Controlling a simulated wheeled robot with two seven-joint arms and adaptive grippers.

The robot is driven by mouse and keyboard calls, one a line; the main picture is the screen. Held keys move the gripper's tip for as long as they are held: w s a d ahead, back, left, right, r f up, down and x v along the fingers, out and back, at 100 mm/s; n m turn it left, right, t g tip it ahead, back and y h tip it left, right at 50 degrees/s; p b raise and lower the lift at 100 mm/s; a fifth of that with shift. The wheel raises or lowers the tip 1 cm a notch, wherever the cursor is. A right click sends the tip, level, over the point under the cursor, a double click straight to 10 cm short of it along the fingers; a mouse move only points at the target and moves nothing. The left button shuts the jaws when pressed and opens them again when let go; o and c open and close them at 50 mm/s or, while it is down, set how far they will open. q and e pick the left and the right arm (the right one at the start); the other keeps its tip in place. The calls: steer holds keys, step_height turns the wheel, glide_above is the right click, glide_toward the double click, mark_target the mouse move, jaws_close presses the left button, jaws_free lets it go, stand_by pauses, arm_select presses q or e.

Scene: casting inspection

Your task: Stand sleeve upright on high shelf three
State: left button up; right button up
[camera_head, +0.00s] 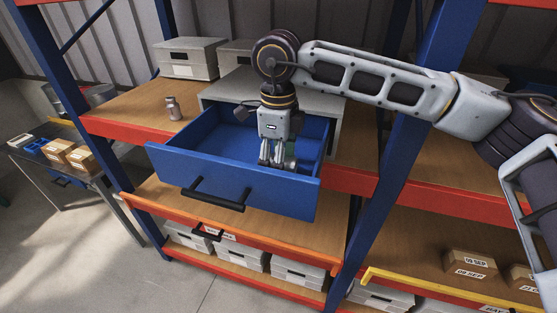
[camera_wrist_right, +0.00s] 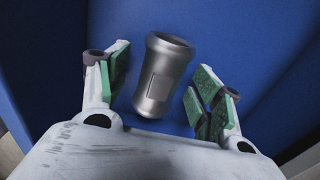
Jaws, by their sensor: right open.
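A grey metal sleeve (camera_wrist_right: 162,78) with a flared rim and a flat patch on its side shows side-on in the right wrist view, against the blue inside of the drawer. My right gripper (camera_head: 277,158) points down into the open blue drawer (camera_head: 215,182). Its green-padded fingers are open, one on each side of the sleeve, with a visible gap on both sides. In the head view the gripper and drawer front hide the sleeve. A small metal part (camera_head: 173,109) stands on the wooden shelf (camera_head: 130,110) left of the drawer. My left gripper is not in view.
The drawer slides out of a grey cabinet (camera_head: 215,90) on the shelf. Grey lidded boxes (camera_head: 188,58) stand behind. A blue rack post (camera_head: 405,130) rises right of the drawer. Bare shelf surrounds the small metal part. Cardboard boxes (camera_head: 470,263) sit lower right.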

steer(key=shift+f, duration=0.15)
stand_by(0.3)
steer(key=c, duration=1.4)
steer(key=shift+r, duration=0.2)
step_height(320, 180, up, 8)
steer(key=shift+f+b, duration=0.1)
steer(key=shift+b, duration=0.9)
steer(key=shift+r, duration=1)
